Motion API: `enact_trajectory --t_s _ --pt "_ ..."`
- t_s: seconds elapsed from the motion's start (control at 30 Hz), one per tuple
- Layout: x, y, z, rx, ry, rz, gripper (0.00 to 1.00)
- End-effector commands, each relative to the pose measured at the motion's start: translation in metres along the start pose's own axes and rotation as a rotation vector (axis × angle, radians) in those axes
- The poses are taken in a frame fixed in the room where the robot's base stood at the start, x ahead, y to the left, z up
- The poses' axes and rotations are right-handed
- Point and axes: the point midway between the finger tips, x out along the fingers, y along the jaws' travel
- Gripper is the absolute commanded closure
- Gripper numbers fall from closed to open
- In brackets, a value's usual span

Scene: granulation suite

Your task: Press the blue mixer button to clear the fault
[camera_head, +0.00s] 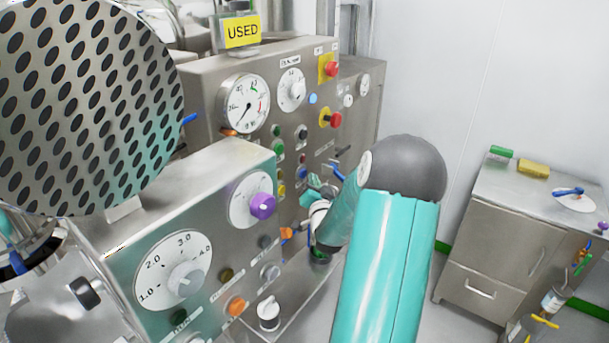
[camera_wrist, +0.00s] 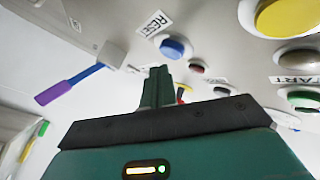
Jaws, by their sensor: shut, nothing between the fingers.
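In the wrist view a round blue button (camera_wrist: 173,48) sits in a pale ring beside a RESET label (camera_wrist: 152,24). My gripper (camera_wrist: 158,70) is shut and empty. Its fingertips appear just below the blue button in that view; I cannot tell whether they touch it. In the head view a light blue button (camera_head: 312,98) shows on the steel control panel (camera_head: 210,75); I cannot tell whether it is the same one. My teal arm reaches to the panel there, and its wrist partly hides the panel's lower right.
A large yellow button (camera_wrist: 288,17) and a START label (camera_wrist: 298,79) are close by. A lever with a purple grip (camera_wrist: 58,91) juts out at the left. In the head view, a nearer panel has a purple knob (camera_head: 262,206). A steel cabinet (camera_head: 500,240) stands at the right.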

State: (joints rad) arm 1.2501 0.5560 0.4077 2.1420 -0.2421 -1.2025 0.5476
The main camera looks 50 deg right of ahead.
Motion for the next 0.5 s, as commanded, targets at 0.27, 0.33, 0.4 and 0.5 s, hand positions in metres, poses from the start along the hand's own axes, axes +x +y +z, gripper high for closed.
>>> enact_trajectory --t_s 0.27,0.33,0.4,0.5 --pt "-0.006 0.005 -0.005 -0.002 0.0 0.001 1.0" --pt "-0.011 0.009 -0.008 -0.001 0.0 0.003 1.0" --pt "-0.015 0.012 -0.011 -0.002 0.0 0.002 1.0" --pt "-0.022 0.016 -0.016 -0.001 0.0 0.001 1.0"
